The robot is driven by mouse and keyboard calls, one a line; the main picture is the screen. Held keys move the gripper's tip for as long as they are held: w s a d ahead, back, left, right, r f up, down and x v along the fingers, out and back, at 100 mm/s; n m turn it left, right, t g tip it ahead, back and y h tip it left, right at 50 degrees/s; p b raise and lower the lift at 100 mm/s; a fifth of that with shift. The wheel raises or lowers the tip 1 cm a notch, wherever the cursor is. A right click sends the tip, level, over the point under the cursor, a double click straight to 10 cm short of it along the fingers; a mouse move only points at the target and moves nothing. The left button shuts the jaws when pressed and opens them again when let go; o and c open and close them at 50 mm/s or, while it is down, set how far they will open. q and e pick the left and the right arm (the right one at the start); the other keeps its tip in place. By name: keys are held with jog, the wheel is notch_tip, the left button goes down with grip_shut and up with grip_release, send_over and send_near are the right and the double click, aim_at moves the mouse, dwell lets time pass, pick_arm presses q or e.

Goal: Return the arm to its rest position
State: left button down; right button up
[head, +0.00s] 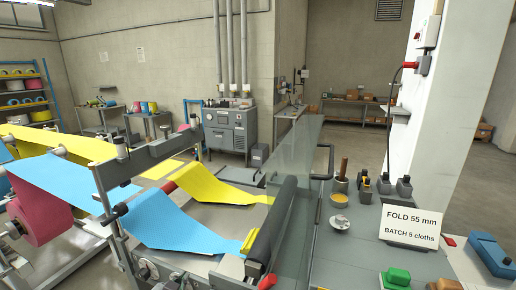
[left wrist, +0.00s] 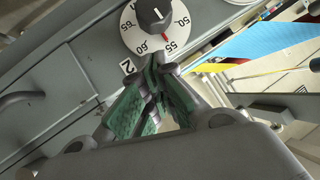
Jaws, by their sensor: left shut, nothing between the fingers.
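My left gripper (left wrist: 150,68) shows in the left wrist view with its green-padded fingers closed together and nothing between them. Its tips are just below a white dial (left wrist: 136,30) with a dark knob, marked 50, 55, 60 and 65. A red mark on the dial lies close to the 55. I cannot tell whether the fingertips touch the panel. In the head view I cannot clearly pick out the left gripper. My right gripper is in neither view.
In the head view blue cloth (head: 170,228) and yellow cloth (head: 215,188) run toward a dark roller (head: 272,222). A clear guard panel (head: 300,190) stands beside it. A sign (head: 411,226) reads "FOLD 55 mm, BATCH 5 cloths". Green (head: 397,278) and blue (head: 490,255) items sit at right.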

pick_arm(q)
jog(key=s+f+n+g, duration=0.1)
jog(key=s+f+g, duration=0.4)
jog(key=s, duration=0.4)
jog(key=s+f+n+g, duration=0.1)
jog(key=s+f+g, duration=0.3)
jog(key=s+f, duration=0.4)
jog(key=s+f+g, duration=0.1)
jog(key=s+f, duration=0.2)
jog(key=f, duration=2.8)
jog(key=s+a+f, duration=0.2)
jog(key=s+f, duration=0.8)
jog(key=s, duration=0.1)
jog(key=s+a+f+g, duration=0.1)
jog(key=s+a+f, duration=0.1)
jog(key=s+f, duration=0.8)
jog(key=shift+s+f, duration=0.2)
jog(key=shift+s, duration=0.6)
